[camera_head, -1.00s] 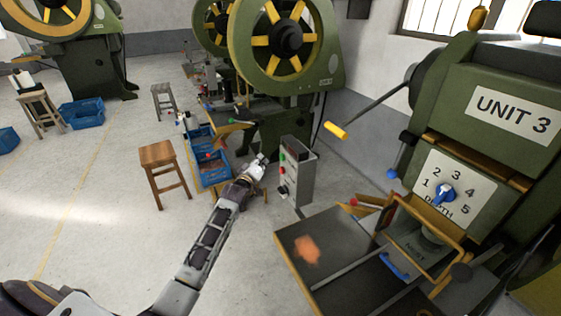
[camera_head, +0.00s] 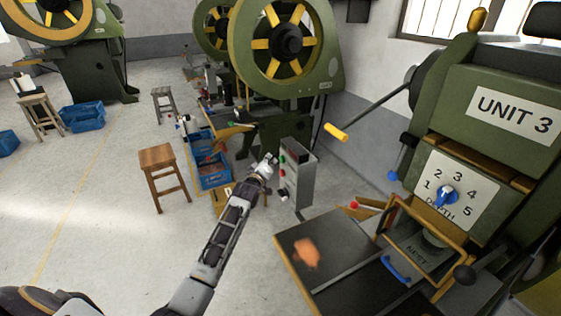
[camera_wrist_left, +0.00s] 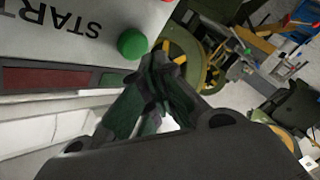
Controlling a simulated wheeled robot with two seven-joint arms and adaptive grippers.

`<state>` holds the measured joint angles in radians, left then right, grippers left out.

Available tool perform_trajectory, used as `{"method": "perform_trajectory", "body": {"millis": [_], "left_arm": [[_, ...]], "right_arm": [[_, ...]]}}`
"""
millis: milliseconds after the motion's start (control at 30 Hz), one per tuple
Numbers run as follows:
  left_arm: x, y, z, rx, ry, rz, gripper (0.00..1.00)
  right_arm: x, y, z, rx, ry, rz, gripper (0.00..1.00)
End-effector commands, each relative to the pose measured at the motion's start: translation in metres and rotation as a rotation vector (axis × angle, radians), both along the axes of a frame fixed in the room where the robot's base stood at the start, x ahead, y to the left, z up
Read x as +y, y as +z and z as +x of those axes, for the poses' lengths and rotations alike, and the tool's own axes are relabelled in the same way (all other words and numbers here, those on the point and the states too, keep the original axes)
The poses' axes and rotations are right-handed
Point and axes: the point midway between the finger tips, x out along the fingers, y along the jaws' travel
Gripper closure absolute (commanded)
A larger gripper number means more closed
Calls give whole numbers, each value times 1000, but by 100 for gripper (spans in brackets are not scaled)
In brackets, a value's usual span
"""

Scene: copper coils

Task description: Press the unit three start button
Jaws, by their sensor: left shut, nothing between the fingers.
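The unit three machine (camera_head: 480,120) is the green press at the right with the UNIT 3 sign. A grey control box (camera_head: 301,178) stands left of it, with small coloured buttons on its left-facing panel. In the left wrist view a round green button (camera_wrist_left: 132,43) sits beside the word START (camera_wrist_left: 68,20) on the pale panel. My left gripper (camera_head: 270,160) is shut and empty, just left of the box. Its fingertips (camera_wrist_left: 158,62) show close to the green button; I cannot tell whether they touch it. My right gripper is not in view.
The dark worktable (camera_head: 335,262) of the press lies in front, right of my left arm, with an orange piece (camera_head: 305,252) on it. A wooden stool (camera_head: 158,160) and blue crates (camera_head: 213,172) stand to the left.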

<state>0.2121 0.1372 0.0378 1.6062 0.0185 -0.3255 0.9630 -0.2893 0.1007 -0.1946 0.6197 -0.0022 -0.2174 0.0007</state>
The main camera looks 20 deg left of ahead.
Motion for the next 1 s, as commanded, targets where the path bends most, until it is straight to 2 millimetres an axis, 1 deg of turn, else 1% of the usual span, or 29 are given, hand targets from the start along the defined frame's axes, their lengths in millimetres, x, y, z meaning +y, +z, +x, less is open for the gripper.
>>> {"method": "perform_trajectory", "body": {"millis": [533, 1000], "left_arm": [[0, 0, 0, 0, 0, 0, 100], [0, 0, 0, 0, 0, 0, 100]], "right_arm": [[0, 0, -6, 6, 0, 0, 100], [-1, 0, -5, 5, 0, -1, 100]]}}
